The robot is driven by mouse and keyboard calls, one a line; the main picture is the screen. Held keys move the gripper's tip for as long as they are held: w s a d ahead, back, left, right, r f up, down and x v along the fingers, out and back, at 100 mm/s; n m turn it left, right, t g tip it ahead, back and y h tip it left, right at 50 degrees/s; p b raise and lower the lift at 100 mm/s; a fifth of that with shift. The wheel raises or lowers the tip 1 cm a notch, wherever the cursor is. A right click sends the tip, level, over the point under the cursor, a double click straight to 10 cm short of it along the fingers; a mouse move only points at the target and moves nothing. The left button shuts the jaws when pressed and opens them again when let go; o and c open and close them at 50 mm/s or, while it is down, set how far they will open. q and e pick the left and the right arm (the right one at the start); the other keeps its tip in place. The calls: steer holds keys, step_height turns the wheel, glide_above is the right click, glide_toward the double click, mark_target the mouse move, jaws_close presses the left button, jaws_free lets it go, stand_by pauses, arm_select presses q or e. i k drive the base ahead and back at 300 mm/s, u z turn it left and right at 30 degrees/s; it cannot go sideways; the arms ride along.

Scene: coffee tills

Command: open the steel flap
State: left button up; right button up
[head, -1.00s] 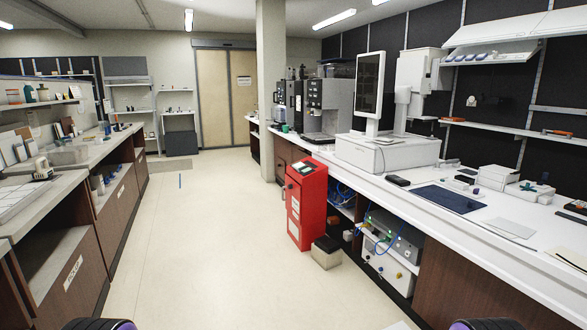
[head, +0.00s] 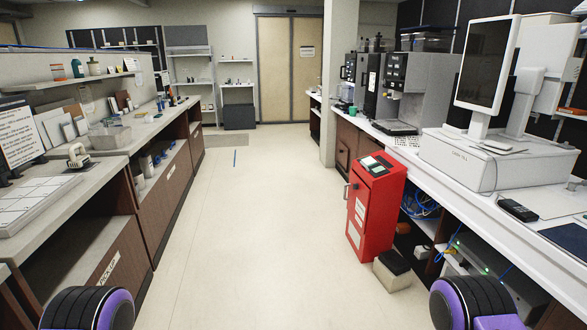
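I cannot make out a steel flap for certain in the head view. Along the right counter, a wood-fronted cabinet (head: 349,147) shows a small dark handle below the worktop. A grey and black coffee machine (head: 408,85) stands on that counter. Neither of my grippers is in view; only rounded black and purple parts of my arms show at the bottom left and bottom right edges.
A red cabinet (head: 372,218) and a small black-topped box (head: 392,270) stand on the floor before the right counter. The till (head: 495,155) sits on the counter. A shelved counter (head: 165,205) lines the left. The aisle floor (head: 240,200) is clear.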

mark_target(373, 167)
steer(key=i, duration=2.55)
steer(key=z, duration=1)
steer(key=i, duration=1.4)
steer(key=z, duration=0.5)
